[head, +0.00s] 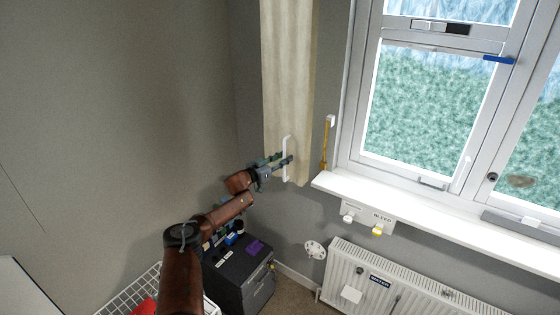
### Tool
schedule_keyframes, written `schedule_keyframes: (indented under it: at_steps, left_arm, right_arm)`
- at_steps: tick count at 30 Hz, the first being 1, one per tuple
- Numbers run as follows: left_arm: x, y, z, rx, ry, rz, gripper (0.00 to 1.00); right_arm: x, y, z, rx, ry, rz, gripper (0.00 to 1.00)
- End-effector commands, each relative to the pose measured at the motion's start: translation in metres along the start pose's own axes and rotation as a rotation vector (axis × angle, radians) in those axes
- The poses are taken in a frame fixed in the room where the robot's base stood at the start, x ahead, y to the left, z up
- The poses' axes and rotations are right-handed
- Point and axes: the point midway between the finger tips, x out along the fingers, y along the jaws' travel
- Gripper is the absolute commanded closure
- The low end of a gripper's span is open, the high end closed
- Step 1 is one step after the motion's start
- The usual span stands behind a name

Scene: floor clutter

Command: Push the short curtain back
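The short cream curtain (288,70) hangs in folds at the left of the window, its lower edge just below sill height. A white upright bar handle (286,145) is at its lower part. My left arm reaches up from the bottom, and my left gripper (284,161) is at this handle, in front of the curtain. The fingers overlap the handle in the picture. They are too small to tell whether they are closed on it. My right gripper is not in view.
The window (430,100) with its white sill (420,207) is at the right. A yellow-and-white upright item (326,143) stands at the sill's left end. A radiator (400,285) is below. A dark cabinet (240,275) and a white wire basket (130,298) are beneath my arm.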

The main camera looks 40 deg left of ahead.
Motion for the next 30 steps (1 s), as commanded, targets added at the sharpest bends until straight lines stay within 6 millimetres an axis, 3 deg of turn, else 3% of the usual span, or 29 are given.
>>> schedule_keyframes:
  at_steps: [8,30]
  left_arm:
    - [-0.021,-0.001,0.002,-0.001,-0.003,0.0,0.73]
    - [-0.11,-0.001,0.002,-0.001,-0.003,-0.002,0.73]
  right_arm:
    - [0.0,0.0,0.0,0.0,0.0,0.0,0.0]
    - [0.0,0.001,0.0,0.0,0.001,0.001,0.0]
